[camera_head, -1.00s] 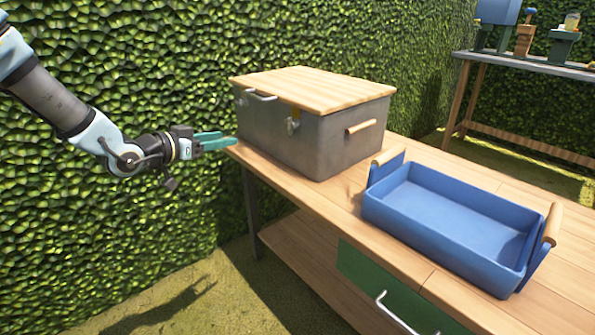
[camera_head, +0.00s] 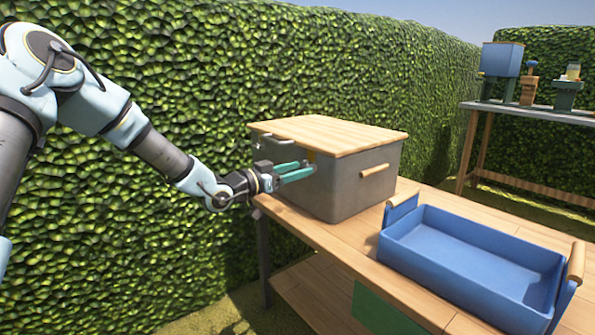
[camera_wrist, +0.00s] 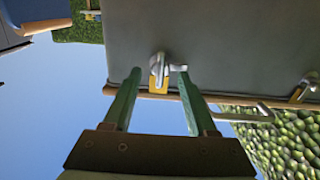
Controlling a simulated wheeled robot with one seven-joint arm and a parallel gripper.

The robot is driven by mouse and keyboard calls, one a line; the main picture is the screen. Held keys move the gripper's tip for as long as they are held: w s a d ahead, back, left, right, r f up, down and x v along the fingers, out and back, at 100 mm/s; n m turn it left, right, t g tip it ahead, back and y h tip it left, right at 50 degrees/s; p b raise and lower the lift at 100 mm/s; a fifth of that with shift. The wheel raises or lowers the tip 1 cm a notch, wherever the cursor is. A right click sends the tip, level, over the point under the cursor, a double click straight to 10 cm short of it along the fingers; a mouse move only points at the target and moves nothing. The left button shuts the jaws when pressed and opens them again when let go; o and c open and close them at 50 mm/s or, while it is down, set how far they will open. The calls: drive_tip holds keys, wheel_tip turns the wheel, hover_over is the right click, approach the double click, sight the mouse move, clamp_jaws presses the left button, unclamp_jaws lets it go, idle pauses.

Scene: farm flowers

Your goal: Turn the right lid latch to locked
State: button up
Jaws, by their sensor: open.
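The grey box (camera_head: 345,185) with a wooden lid (camera_head: 330,133) stands on the wooden bench. The right lid latch (camera_wrist: 158,66) is a small silver lever with a yellow plate (camera_wrist: 158,89) at the lid edge. It shows between my fingers in the wrist view, which is upside down. My gripper (camera_wrist: 159,72) is open, with a green finger on either side of the latch; I cannot tell whether they touch it. In the head view my gripper (camera_head: 308,170) is at the box front and mostly hides this latch. The other latch (camera_wrist: 303,88) is off to the side.
A silver lid handle (camera_wrist: 245,117) lies between the two latches. A blue tray (camera_head: 470,260) with wooden grips sits on the bench right of the box. A hedge (camera_head: 200,100) stands behind. A second table (camera_head: 530,112) with small objects is at the far right.

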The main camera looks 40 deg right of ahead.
drive_tip(key=shift+d, duration=0.2)
clamp_jaws()
idle(0.4)
